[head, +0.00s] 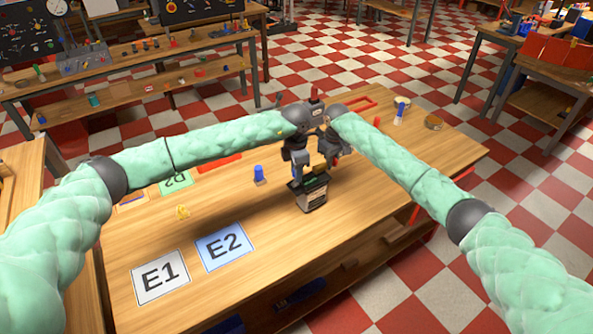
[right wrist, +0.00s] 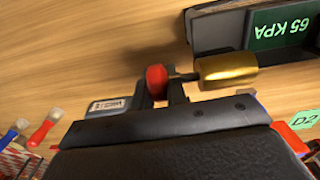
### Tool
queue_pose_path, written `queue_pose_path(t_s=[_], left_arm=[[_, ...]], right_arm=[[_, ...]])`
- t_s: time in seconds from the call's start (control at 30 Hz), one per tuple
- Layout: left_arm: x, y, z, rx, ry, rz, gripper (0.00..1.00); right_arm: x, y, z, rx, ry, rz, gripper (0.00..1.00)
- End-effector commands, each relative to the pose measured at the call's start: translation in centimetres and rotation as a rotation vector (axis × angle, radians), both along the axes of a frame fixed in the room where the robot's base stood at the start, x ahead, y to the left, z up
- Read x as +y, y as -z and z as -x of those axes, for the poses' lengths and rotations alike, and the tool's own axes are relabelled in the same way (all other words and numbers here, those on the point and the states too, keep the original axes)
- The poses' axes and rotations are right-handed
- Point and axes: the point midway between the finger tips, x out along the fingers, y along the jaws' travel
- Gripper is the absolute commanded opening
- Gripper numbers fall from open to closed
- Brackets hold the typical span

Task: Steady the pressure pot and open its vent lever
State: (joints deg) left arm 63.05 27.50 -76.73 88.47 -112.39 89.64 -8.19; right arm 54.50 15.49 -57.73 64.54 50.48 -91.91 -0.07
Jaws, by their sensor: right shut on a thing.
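The pressure pot (head: 314,196) is a dark box with a green panel near the table's front middle. The right wrist view shows part of its dark casing (right wrist: 212,30) with a green "65 KPA" display (right wrist: 285,24). A gold cylinder (right wrist: 227,70) sits beside the casing, with a thin dark stem ending in a red knob (right wrist: 156,78). My right gripper (right wrist: 160,88) is shut on the red knob. My left gripper (head: 300,164) points down at the pot's top. Its fingertips are too small and overlapped to show whether they grip the pot.
Mats E1 (head: 160,279) and E2 (head: 225,247) lie at front left. A blue piece (head: 259,174) stands left of the pot, and a yellow piece (head: 183,211) lies farther left. The table's right front is clear.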

Motion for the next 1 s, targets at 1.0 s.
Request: queue_pose_path(t_s=[1.0], left_arm=[[2.6,0.8,2.0,-0.306,-0.001,0.388,0.0]], right_arm=[[0.1,0.0,0.0,0.001,-0.001,0.0,0.0]])
